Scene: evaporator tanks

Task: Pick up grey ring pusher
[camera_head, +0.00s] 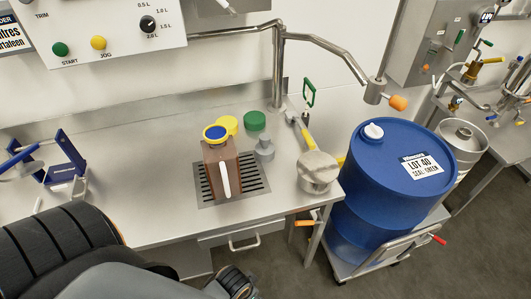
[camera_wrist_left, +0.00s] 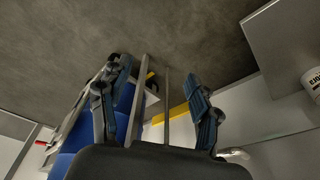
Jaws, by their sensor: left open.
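A small grey stepped piece with a narrow top, which looks like the grey ring pusher (camera_head: 265,150), stands upright on the steel bench (camera_head: 150,215). It is just right of the brown jug (camera_head: 220,165) and in front of a green cap (camera_head: 254,121). My left gripper shows in the left wrist view (camera_wrist_left: 155,98), its two fingers spread apart with nothing held between them. It faces the floor and the blue drum's side, away from the grey piece. The grey piece is not visible in the wrist view. My right gripper is not in view.
The jug, with a blue-and-yellow lid, stands on a drain grate (camera_head: 205,190). A metal ladle-like vessel (camera_head: 318,170) lies to the right, under a swivel spout (camera_head: 330,47). A large blue drum (camera_head: 385,190) stands on a cart beside the bench.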

